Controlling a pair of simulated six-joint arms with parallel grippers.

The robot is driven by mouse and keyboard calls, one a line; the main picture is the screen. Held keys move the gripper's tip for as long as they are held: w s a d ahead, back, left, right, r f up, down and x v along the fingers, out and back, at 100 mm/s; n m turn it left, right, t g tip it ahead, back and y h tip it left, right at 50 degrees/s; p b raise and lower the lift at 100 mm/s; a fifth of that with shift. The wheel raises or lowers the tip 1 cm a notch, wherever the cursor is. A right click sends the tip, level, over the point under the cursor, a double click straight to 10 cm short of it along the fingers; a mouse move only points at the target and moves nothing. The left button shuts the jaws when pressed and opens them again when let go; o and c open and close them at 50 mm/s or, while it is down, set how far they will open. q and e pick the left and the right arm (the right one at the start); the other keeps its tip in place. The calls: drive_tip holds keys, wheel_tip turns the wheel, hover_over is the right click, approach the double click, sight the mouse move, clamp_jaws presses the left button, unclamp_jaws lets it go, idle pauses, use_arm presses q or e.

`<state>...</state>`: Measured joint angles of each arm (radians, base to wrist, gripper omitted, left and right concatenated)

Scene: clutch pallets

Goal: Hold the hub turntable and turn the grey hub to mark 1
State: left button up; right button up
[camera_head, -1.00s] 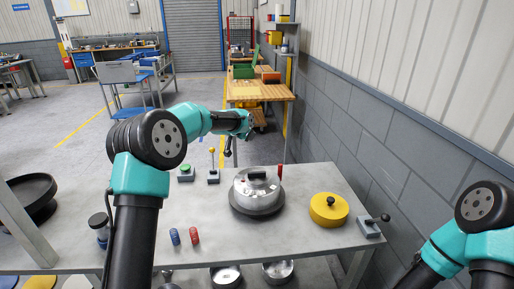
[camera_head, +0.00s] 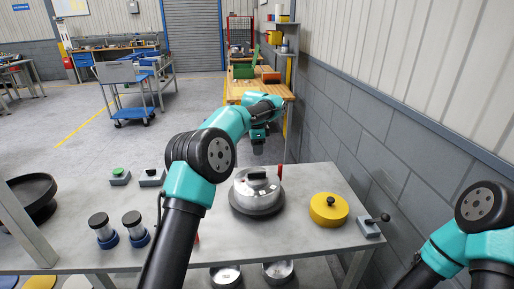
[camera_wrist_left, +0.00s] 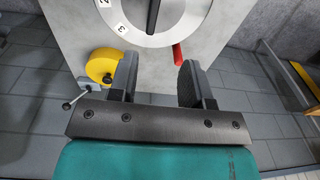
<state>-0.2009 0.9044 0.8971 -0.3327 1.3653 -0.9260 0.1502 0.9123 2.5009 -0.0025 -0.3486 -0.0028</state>
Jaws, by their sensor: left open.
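The silver-grey hub (camera_head: 257,183) has a black bar grip on top and sits on the dark round turntable (camera_head: 240,207) on the table. In the left wrist view the hub (camera_wrist_left: 172,12) shows at the top edge with part of the bar grip. A pale ring (camera_wrist_left: 135,37) around it carries the marks 2 and 3; mark 1 is out of view. A red upright piece (camera_head: 281,172) stands behind the turntable's right side. My left gripper (camera_head: 258,148) is above and behind the hub, apart from it. Its fingers (camera_wrist_left: 157,80) are open and empty.
A yellow disc with a black knob (camera_head: 328,209) and a grey lever box (camera_head: 369,227) stand right of the turntable. Two dark-topped jars (camera_head: 134,228), a green button box (camera_head: 120,176) and a grey knob box (camera_head: 151,177) stand left. My left arm crosses the table's middle.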

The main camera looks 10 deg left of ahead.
sight(257, 172)
use_arm(q)
drive_tip(key=shift+s+r+g, duration=0.1)
drive_tip(key=shift+s+g, duration=0.2)
wheel_tip(257, 172, down, 12)
idle(0.9)
drive_tip(key=shift+c, duration=0.2)
clamp_jaws()
idle(1.0)
drive_tip(key=shift+o, duration=0.2)
unclamp_jaws()
